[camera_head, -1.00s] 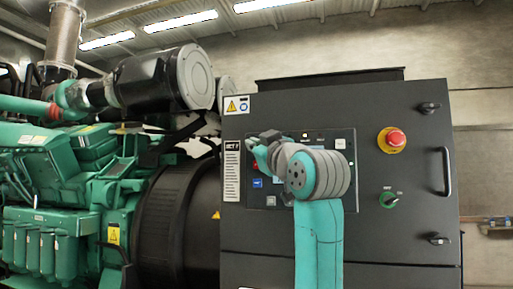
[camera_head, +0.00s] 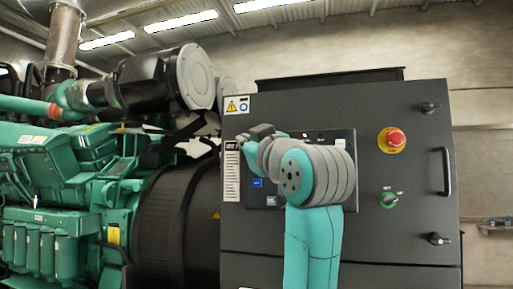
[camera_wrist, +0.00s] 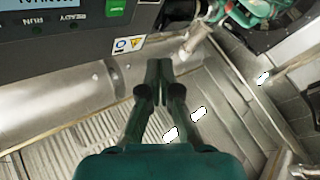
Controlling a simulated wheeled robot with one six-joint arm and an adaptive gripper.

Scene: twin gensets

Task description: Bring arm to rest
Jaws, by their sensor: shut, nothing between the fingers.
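My gripper (camera_wrist: 158,70) shows in the wrist view with its two dark fingers together and nothing between them. The fingers cannot be made out there. The arm hides part of the cabinet's display panel (camera_head: 342,140).
The green engine (camera_head: 60,210) stands left.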

